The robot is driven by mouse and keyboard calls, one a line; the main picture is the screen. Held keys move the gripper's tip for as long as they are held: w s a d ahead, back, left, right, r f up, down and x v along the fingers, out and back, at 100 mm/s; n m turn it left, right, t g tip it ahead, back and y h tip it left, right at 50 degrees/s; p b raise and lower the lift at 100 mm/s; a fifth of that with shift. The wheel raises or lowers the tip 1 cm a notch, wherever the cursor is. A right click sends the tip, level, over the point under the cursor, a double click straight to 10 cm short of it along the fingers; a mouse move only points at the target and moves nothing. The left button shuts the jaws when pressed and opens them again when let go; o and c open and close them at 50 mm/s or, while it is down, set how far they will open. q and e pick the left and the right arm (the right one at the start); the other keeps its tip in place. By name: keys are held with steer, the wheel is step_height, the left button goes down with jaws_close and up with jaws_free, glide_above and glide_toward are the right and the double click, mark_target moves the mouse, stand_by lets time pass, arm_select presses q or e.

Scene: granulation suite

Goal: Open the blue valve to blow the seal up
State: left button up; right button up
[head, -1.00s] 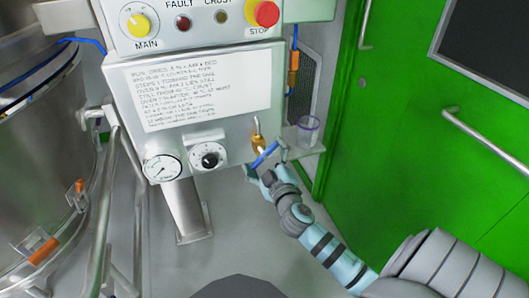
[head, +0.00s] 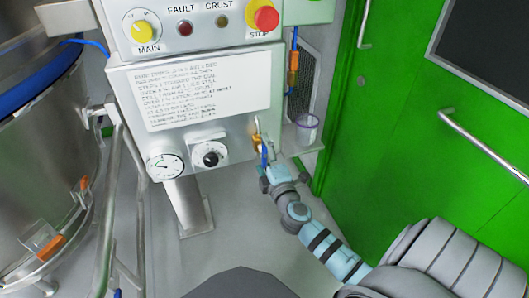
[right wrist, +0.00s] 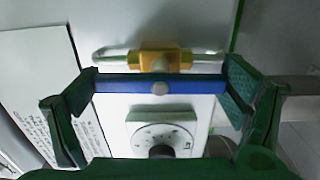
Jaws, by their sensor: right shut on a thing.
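The blue valve handle (head: 264,154) is on a brass valve body (head: 256,142) at the lower right side of the grey control box. In the right wrist view the blue handle (right wrist: 190,85) lies level across the picture, in front of the brass body (right wrist: 160,58) and a bent metal pipe. My right gripper (right wrist: 161,87) is shut on the handle, one finger at each end of it. In the head view my right gripper (head: 272,174) hides part of the handle. My left gripper is not in view.
The control box carries a text plate (head: 207,92), a pressure gauge (head: 165,166) and a dial (head: 210,158). A clear cup (head: 306,129) stands on a small shelf just right of the valve. A green door (head: 400,150) is at the right, a steel vessel (head: 45,160) at the left.

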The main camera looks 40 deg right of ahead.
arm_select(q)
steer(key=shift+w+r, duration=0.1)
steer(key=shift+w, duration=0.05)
arm_select(e)
steer(key=shift+n, duration=0.3)
steer(key=o, duration=0.9)
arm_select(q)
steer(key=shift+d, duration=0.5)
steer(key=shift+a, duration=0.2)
arm_select(e)
steer(key=v, duration=1.2)
steer(key=shift+a, duration=0.1)
